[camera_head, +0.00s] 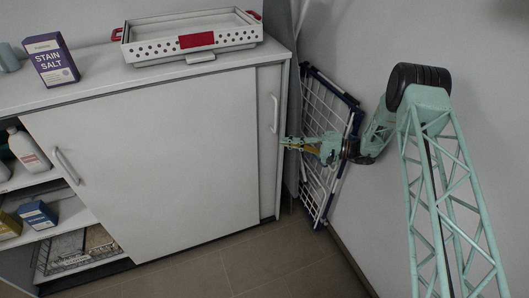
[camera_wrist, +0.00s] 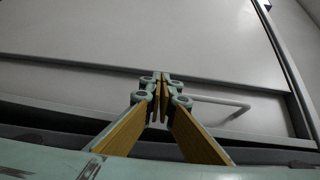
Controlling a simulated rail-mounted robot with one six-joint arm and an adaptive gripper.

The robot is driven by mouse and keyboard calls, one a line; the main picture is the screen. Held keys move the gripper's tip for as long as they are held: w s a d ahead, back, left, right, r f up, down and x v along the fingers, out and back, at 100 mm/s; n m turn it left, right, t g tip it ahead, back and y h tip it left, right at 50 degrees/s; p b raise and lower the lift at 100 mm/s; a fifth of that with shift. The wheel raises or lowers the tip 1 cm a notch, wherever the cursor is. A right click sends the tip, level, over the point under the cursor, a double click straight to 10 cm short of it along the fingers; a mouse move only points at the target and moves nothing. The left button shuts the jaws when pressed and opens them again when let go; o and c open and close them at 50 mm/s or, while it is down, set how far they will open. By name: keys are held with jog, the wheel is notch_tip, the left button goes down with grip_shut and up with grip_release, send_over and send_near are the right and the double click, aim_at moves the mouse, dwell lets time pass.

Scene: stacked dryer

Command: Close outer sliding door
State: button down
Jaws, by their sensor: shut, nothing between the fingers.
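The outer sliding door (camera_head: 150,160) is a large white panel on the front of a white cabinet. Its bar handle (camera_head: 66,166) is near its left edge, and open shelves show left of it. A narrower panel (camera_head: 268,150) with its own handle (camera_head: 274,114) shows right of it, set back. My gripper (camera_head: 284,143) is beside the cabinet's right end, near that second handle. In the wrist view, my gripper (camera_wrist: 161,80) has its fingertips together with nothing between them. A handle bar (camera_wrist: 222,101) lies just right of the fingers; I cannot tell whether they touch.
Bottles (camera_head: 27,150) and boxes (camera_head: 38,214) stand on the open shelves. A stain salt box (camera_head: 52,60) and a white tray with red handles (camera_head: 190,37) sit on top. A folded drying rack (camera_head: 322,185) leans on the right wall. The floor (camera_head: 230,270) in front is clear.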

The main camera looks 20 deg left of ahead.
notch_tip(320, 180, down, 10)
jog(key=w+m+t+y, duration=0.1)
jog(key=shift+w+a+f+t, duration=0.15)
jog(key=shift+a+t, duration=0.25)
jog(key=shift+a, duration=0.05)
jog(key=shift+w+a+b, duration=0.2)
jog(key=shift+a+b, duration=0.75)
jog(key=shift+a, duration=4)
